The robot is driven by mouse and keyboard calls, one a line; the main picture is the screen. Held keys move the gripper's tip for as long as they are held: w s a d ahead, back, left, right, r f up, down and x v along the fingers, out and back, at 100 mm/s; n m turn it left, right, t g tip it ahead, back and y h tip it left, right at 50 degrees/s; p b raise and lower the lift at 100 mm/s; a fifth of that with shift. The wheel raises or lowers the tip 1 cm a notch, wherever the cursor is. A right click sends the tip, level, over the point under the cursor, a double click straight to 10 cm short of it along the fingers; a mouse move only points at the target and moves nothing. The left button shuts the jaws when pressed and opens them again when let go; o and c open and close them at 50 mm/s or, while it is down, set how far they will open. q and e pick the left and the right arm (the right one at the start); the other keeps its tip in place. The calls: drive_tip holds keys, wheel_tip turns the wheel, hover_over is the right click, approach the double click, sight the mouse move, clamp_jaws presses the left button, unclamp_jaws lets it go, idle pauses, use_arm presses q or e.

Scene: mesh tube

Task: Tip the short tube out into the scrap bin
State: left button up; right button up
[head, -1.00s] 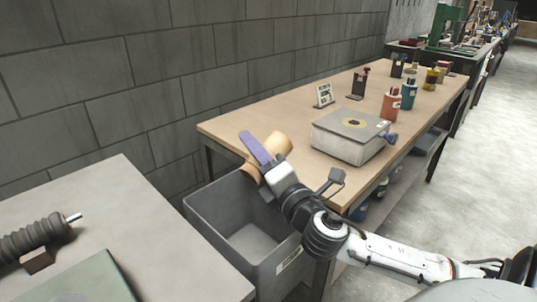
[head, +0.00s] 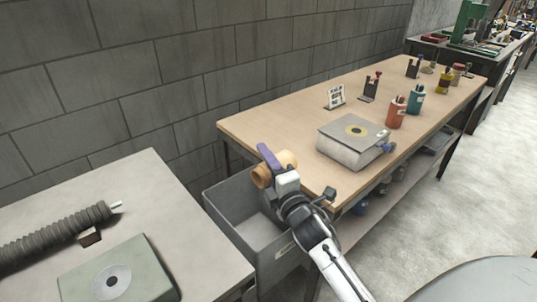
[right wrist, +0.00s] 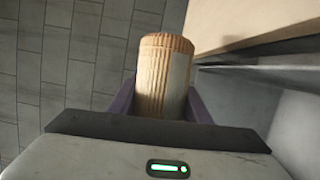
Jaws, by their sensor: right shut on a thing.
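The short tube (head: 262,177) is tan and ribbed, with a pale band showing in the right wrist view (right wrist: 160,65). My right gripper (head: 273,167) is shut on it, with purple fingers on both sides of the tube. The tube is held tilted above the back right part of the scrap bin (head: 226,228). The bin is a grey open box on the floor between two tables, with a pale label on its front. The visible part of its floor is bare; the arm hides the rest. My left gripper is not in view.
The wooden workbench (head: 300,110) is close on the right, holding a grey box (head: 345,148) and several bottles. The grey table (head: 140,205) at left bears a ribbed dark hose (head: 60,232) and a green plate (head: 135,275). A block wall stands behind.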

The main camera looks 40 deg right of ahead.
drive_tip(key=a+r+m+g+y+p, duration=0.1)
drive_tip(key=m+p, duration=0.2)
drive_tip(key=a+r+m+g+y+p, duration=0.1)
drive_tip(key=r+m+p, duration=0.1)
drive_tip(key=m+p, duration=0.1)
drive_tip(key=r+m+g+p, duration=0.1)
drive_tip(key=m+p, duration=0.2)
drive_tip(key=m, duration=0.2)
drive_tip(key=shift+s+a+r+y, duration=0.1)
drive_tip(key=shift+a+r+y, duration=0.25)
drive_tip(key=shift+a+y, duration=0.05)
drive_tip(key=shift+s, duration=0.1)
drive_tip(key=shift+s+d+n+y, duration=0.1)
drive_tip(key=shift+s+n+y, duration=0.3)
drive_tip(key=shift+s+y, duration=0.2)
drive_tip(key=s+a+r+n+g+y, duration=0.3)
drive_tip(key=s+a+r+n+y, duration=0.2)
drive_tip(key=s, duration=0.3)
drive_tip(key=s+a+r+n+g+y, duration=0.3)
drive_tip(key=s+a+r+n+y, duration=0.2)
drive_tip(key=s+a+n+y, duration=0.1)
drive_tip(key=shift+s+a+r+y, duration=0.15)
drive_tip(key=shift+s+a+y, duration=0.65)
drive_tip(key=shift+s, duration=0.35)
